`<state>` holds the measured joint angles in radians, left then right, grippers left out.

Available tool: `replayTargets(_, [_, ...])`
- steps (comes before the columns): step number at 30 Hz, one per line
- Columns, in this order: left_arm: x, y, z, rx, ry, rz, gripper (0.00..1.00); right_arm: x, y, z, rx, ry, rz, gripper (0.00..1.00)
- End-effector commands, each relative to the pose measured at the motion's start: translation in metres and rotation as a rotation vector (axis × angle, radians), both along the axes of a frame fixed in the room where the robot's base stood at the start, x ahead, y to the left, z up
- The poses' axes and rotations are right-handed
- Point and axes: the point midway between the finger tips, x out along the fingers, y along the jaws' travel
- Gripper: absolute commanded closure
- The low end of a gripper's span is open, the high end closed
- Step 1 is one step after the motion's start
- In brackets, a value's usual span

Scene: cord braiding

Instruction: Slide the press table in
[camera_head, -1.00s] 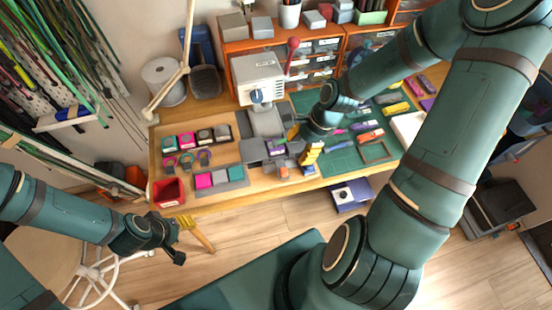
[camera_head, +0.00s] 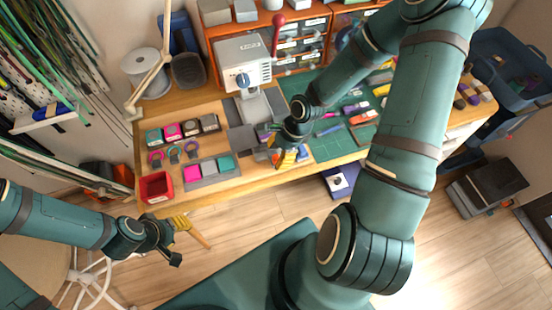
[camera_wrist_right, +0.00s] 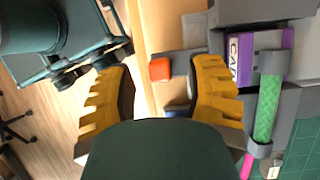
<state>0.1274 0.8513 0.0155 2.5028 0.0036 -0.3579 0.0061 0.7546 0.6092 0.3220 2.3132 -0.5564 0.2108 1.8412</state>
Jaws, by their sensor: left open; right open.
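The press (camera_head: 243,62) is a pale box with a blue knob, standing on a grey base at the back of the bench. Its grey press table (camera_head: 241,138) lies in front, partly hidden by my right arm. In the right wrist view a purple card (camera_wrist_right: 241,62) and a green braided cord (camera_wrist_right: 268,108) lie on grey parts of it. A red-orange knob (camera_wrist_right: 160,69) on a grey bracket shows between the yellow fingers of my right gripper (camera_wrist_right: 162,78), with gaps visible on both sides. My right gripper is open. My left gripper (camera_head: 194,230) is open and empty above the floor.
A red bin (camera_head: 157,187), a tray of coloured blocks (camera_head: 210,171) and several cord rings occupy the bench's left. A green mat (camera_head: 334,146) with tools lies to the right. A white spool (camera_head: 146,75) stands at the back left. Floor before the bench is mostly clear.

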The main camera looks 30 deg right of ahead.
Motion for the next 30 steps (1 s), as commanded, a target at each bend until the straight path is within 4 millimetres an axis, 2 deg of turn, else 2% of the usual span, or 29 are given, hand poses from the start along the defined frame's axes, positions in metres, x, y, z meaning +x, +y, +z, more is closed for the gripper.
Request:
replayTargets(5, [-0.0015,-0.0003,-0.0051,-0.001,0.003,-0.002,0.53,0.0012,0.0051,-0.0127,0.000,-0.001,0.002,0.47])
replayTargets(15, [-0.0016,-0.0003,-0.0049,-0.001,0.004,-0.004,0.53,0.0016,0.0056,-0.0138,0.000,-0.001,0.001,0.48])
replayTargets(19, [-0.0015,-0.0004,-0.0049,-0.001,0.003,-0.002,0.53,0.0015,0.0057,-0.0138,0.000,0.000,0.001,0.94])
replayTargets(20, [-0.0015,-0.0004,-0.0049,-0.001,0.003,-0.002,0.53,0.0015,0.0057,-0.0138,0.000,0.000,0.001,1.00])
replayTargets(30, [-0.0013,-0.0003,-0.0043,0.000,0.003,-0.002,0.53,0.0037,0.0052,-0.0140,0.000,0.000,0.001,1.00])
